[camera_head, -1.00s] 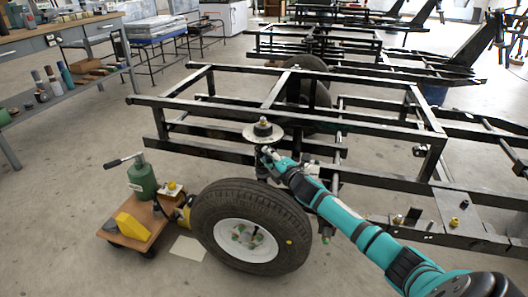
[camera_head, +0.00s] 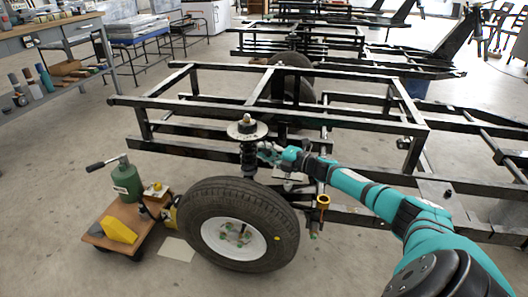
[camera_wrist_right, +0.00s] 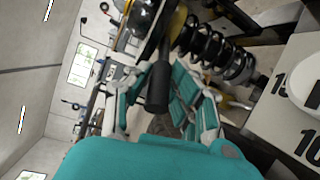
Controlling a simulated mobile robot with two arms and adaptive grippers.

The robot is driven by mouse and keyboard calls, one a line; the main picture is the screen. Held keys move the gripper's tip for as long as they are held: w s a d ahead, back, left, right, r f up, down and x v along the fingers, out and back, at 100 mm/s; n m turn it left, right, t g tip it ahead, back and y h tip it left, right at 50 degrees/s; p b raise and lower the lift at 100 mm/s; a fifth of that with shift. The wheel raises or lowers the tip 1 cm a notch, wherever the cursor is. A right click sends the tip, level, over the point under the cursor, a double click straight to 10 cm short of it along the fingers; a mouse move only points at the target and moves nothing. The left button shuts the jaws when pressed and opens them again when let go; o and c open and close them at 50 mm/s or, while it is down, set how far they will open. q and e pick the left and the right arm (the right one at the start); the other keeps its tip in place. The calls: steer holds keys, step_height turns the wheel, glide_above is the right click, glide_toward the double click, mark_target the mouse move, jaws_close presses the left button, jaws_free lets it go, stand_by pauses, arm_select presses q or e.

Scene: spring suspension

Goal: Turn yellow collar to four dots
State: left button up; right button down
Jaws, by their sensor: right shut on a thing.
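The spring suspension unit (camera_head: 248,155) stands upright behind the wheel, with a pale round plate (camera_head: 247,131) on top. In the right wrist view its black coil spring (camera_wrist_right: 215,50) lies at a slant. A yellow band, seemingly the yellow collar (camera_wrist_right: 178,24), shows at the spring's end; its dots cannot be made out. My right gripper (camera_head: 268,152) is beside the spring, on its right. In the right wrist view it is shut on a black handle (camera_wrist_right: 158,88), whose bar runs up toward the yellow band. My left gripper is not in view.
The wheel (camera_head: 195,205) stands in front of the spring. Black frame rails (camera_head: 190,150) surround it behind and to the right. A trolley (camera_head: 125,240) with a green jack (camera_head: 127,183) is at left. A white plate with numbers (camera_wrist_right: 290,125) is close to my wrist.

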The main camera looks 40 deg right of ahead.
steer(key=c, duration=1.2)
jaws_free()
steer(key=shift+o, duration=0.2)
steer(key=f+v, duration=0.1)
steer(key=v, duration=1.1)
steer(key=shift+r, duration=0.45)
